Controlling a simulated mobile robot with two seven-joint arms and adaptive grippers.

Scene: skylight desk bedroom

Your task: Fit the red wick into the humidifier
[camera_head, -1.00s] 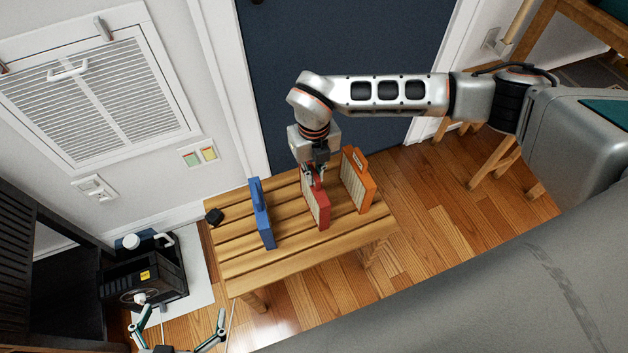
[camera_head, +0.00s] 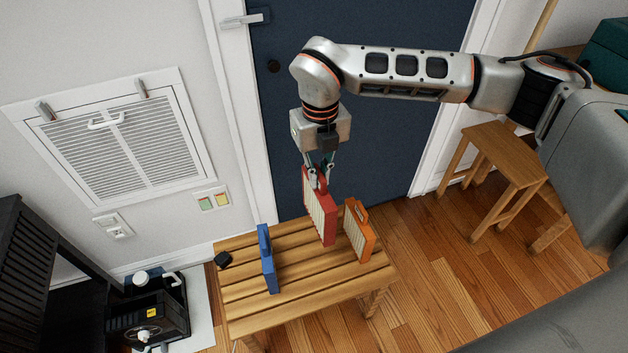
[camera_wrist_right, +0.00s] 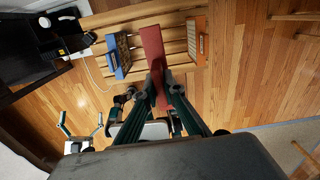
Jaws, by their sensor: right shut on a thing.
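The red wick (camera_head: 321,212) is a flat red-framed panel with a pale face and a top handle. My right gripper (camera_head: 317,178) is shut on its handle and holds it upright, seemingly above the bench. In the right wrist view the red wick (camera_wrist_right: 153,48) shows edge-on between the fingers of my right gripper (camera_wrist_right: 163,84). The humidifier is probably the black appliance (camera_head: 150,318) with a yellow label on the floor at the lower left. My left gripper is not in the head view; a gripper (camera_wrist_right: 82,130) at the lower left of the wrist view looks like it, with fingers spread apart.
A dark cabinet (camera_head: 30,250) stands at the left. A wooden stool (camera_head: 505,155) stands at the right.

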